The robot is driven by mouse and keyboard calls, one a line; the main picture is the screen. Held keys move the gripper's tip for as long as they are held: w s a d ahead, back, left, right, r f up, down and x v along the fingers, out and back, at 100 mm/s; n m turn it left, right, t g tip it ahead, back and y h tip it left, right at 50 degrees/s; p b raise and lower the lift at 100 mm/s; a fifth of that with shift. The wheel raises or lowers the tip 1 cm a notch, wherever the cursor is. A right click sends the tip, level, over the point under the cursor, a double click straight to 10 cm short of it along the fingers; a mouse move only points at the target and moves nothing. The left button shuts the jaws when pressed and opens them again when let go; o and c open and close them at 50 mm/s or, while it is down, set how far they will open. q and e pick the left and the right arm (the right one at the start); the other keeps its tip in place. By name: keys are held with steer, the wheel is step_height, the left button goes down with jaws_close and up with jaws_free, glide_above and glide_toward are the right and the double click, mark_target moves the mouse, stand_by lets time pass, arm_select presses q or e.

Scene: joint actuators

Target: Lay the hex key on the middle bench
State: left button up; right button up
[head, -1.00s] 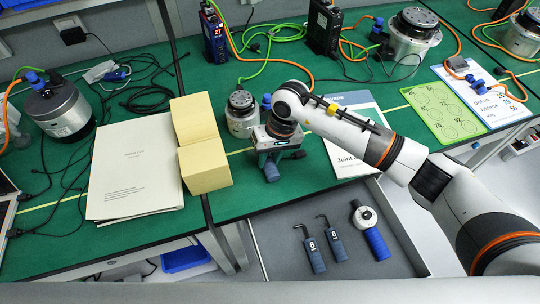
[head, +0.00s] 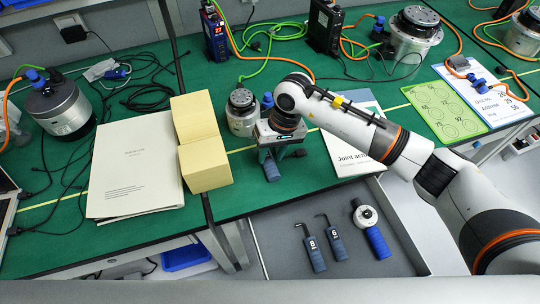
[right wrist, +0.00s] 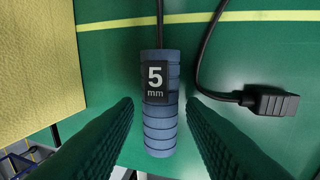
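The hex key, with a blue ribbed handle marked 5 mm (right wrist: 160,105), lies on the green top of the middle bench (head: 312,172). In the head view its handle end (head: 271,170) shows near the bench's front edge; the rest is hidden under my right gripper (head: 280,150). In the right wrist view the fingers of my right gripper (right wrist: 160,112) stand either side of the handle, with a gap on both sides, so it is open and holds nothing. My left gripper is not in view.
An open grey drawer (head: 288,262) below holds two more hex keys (head: 312,252) (head: 337,246) and a blue-handled tool (head: 374,232). Yellow blocks (head: 205,167) stand left of my gripper, an actuator (head: 241,115) behind it, a printed sheet (head: 350,160) to its right. A black cable connector (right wrist: 272,101) lies beside the key.

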steer(key=b+v, duration=0.1)
steer(key=v, duration=0.9)
steer(key=shift+d, duration=0.1)
